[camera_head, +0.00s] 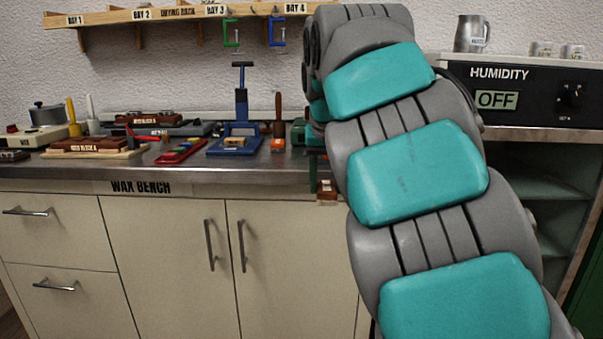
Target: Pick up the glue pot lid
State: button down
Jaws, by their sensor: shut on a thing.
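A dark metal pot (47,115) stands at the far left of the wax bench, and its top looks covered, with a small knob. I cannot tell for sure whether this is the glue pot and its lid. No other lid can be made out. My teal and grey arm rises across the right of the picture and bends away over the bench. My gripper is hidden behind the arm, so what it holds does not show.
The steel wax bench (60,171) carries a blue press (241,110), a red tray (181,151), wooden blocks (97,145) and several handled tools. A drying rack (178,13) with clamps hangs above. A humidity cabinet (530,95) stands right. My arm hides part of the bench.

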jog(key=w+d+x, duration=0.1)
jog(key=d+x, duration=0.1)
jog(key=x, duration=0.9)
jog(key=s+d+f, duration=0.1)
jog(key=d+f, duration=0.1)
jog(key=f, duration=0.7)
jog(key=s+d+f, duration=0.2)
jog(key=d+f, duration=0.1)
jog(key=f, duration=0.7)
jog(key=s+d+f, duration=0.1)
jog(key=d+f, duration=0.2)
jog(key=f, duration=0.7)
jog(key=shift+s+f, duration=0.15)
jog(key=shift+s, duration=0.05)
